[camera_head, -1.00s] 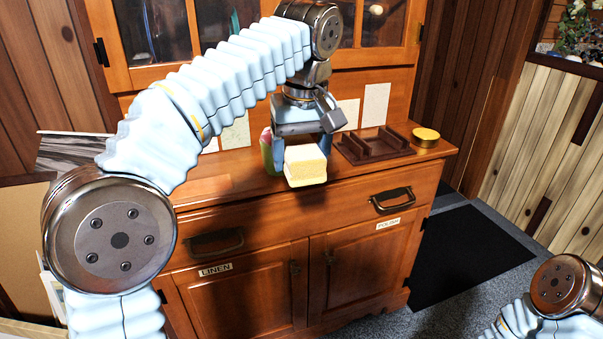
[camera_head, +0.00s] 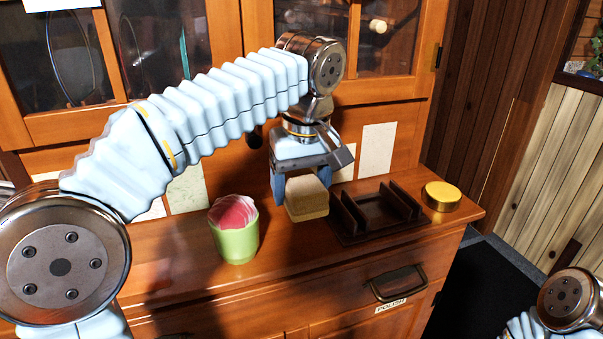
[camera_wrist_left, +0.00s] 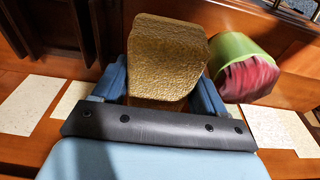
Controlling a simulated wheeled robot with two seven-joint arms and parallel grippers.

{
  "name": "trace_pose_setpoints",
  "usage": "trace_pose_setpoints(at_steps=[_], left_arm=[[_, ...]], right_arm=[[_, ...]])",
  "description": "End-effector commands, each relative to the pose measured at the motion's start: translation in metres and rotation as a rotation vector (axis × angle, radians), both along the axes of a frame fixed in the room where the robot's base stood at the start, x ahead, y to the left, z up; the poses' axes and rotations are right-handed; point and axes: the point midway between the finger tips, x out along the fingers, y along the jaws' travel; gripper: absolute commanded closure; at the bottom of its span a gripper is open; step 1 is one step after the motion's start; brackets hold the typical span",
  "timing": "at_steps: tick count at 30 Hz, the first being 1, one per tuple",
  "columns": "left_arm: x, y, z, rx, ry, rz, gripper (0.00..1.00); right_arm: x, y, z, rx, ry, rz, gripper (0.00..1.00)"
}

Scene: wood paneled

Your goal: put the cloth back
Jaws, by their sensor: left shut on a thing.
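My left gripper (camera_head: 302,188) is shut on a tan-yellow, sponge-like block (camera_head: 307,200), with one blue finger on each side. The block appears to be held a little above the cabinet top; the exact gap cannot be told. In the left wrist view the block (camera_wrist_left: 165,62) sits between the fingers (camera_wrist_left: 160,95) and shows a rough yellow face. A green cup (camera_head: 238,242) with a crumpled pink-red cloth (camera_head: 234,212) in it stands left of the block. The cup (camera_wrist_left: 236,46) and cloth (camera_wrist_left: 248,80) also show beside the gripper in the wrist view. My right gripper is out of view.
A dark brown divided tray (camera_head: 380,212) lies just right of the block. A round yellow-topped tin (camera_head: 441,195) stands beyond it. Glass cabinet doors (camera_head: 160,50) rise behind. A drawer labelled POLISH (camera_head: 391,305) is below. The wooden top (camera_head: 300,255) in front is clear.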

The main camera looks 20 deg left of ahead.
Motion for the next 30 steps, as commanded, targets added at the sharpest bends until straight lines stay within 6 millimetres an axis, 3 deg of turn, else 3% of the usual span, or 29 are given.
trace_pose_setpoints(at_steps=[11, 30], left_arm=[[-0.001, 0.0, -0.004, 0.0, -0.001, 0.0, 0.58], [-0.001, 0.0, -0.069, 0.0, -0.001, 0.0, 0.58]], right_arm=[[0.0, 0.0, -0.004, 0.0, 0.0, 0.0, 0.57], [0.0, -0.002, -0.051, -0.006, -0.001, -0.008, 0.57]])
